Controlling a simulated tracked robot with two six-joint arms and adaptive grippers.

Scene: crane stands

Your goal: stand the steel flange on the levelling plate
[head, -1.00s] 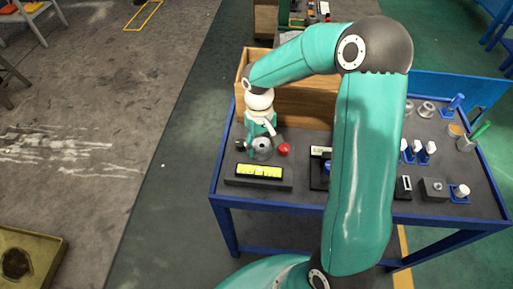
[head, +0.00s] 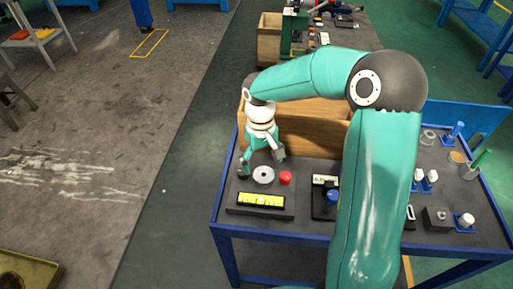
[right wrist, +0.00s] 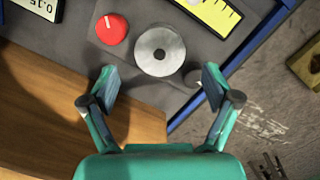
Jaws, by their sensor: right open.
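The steel flange (head: 263,175), a pale grey ring with a central hole, lies flat on a dark plate (right wrist: 113,56) beside a red knob (head: 285,178). In the right wrist view the flange (right wrist: 160,50) sits ahead of my fingers, with its hole facing up. This dark plate appears to be the levelling plate; a yellow level (head: 261,200) is in front of the flange. My right gripper (right wrist: 157,88) is open and empty, its fingers spread wide and apart from the flange. In the head view it hangs just behind the flange. My left gripper is not visible.
A wooden box (head: 310,133) stands close behind my right gripper. A small dark knob (right wrist: 194,77) is beside the flange. A label block (head: 325,182) and several blue-and-white parts stand to the right on the blue-framed table (head: 290,230). Open floor lies left.

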